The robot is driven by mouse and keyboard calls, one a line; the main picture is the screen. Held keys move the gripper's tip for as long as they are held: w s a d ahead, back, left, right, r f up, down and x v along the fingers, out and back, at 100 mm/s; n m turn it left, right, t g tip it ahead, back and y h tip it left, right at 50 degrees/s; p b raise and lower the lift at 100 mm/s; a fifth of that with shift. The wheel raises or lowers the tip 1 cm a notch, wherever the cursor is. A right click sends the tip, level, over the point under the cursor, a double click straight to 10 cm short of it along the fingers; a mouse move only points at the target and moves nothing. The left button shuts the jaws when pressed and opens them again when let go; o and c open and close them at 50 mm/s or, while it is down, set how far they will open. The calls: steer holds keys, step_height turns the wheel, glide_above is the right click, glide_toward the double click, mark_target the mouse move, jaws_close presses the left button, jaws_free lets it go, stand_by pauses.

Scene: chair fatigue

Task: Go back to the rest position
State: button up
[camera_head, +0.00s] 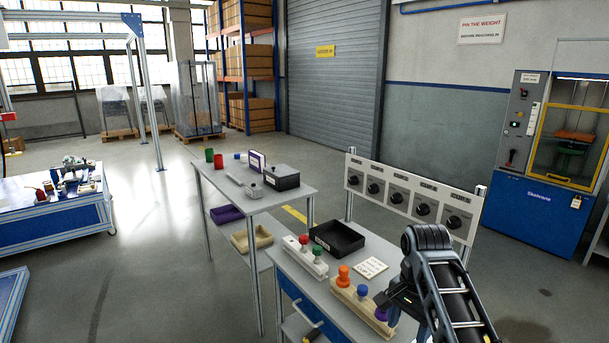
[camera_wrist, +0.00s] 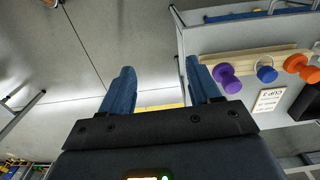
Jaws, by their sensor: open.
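My gripper (camera_wrist: 158,92) shows in the wrist view with its two blue fingers apart and nothing between them. Beyond the fingers are the grey floor and the edge of the table. In the head view my arm stands at the right front corner of the near table (camera_head: 288,262), and its links hide the gripper's fingertips. A wooden rack (camera_head: 352,305) on that table holds an orange, a blue and a purple knobbed piece. The purple piece (camera_wrist: 228,78) lies just right of my right finger in the wrist view, apart from it.
A black tray (camera_head: 338,240), a rack with red and green knobs (camera_head: 300,258) and a small card (camera_head: 370,267) are on the near table. A dial panel (camera_head: 412,197) stands behind it. A second table (camera_head: 235,207) stands to the left.

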steer(key=s+f+n+t, duration=0.1)
steer(key=s+f+t, duration=0.1)
steer(key=s+f, duration=0.5)
steer(key=s+f+n+t, duration=0.25)
steer(key=s+f, duration=0.25)
steer(key=s, duration=0.4)
steer(key=s+f+n+t, duration=0.25)
steer(key=s+f, duration=0.25)
steer(key=s, duration=0.4)
steer(key=s+r+n+t, duration=0.1)
steer(key=s+r+t, duration=0.1)
steer(key=s+r, duration=0.45)
steer(key=s+r+n+t, duration=0.1)
steer(key=s+r+t, duration=0.15)
steer(key=s, duration=0.65)
steer(key=s+r+n+t, duration=0.1)
steer(key=s+r, duration=0.3)
steer(key=r, duration=0.5)
steer(key=s+r+n+t, duration=0.1)
steer(key=s+r+t, duration=0.1)
steer(key=s+r, duration=0.3)
step_height(320, 180, up, 4)
steer(key=shift+s+r+n, duration=0.2)
steer(key=shift+n, duration=0.1)
steer(key=shift+c, duration=0.4)
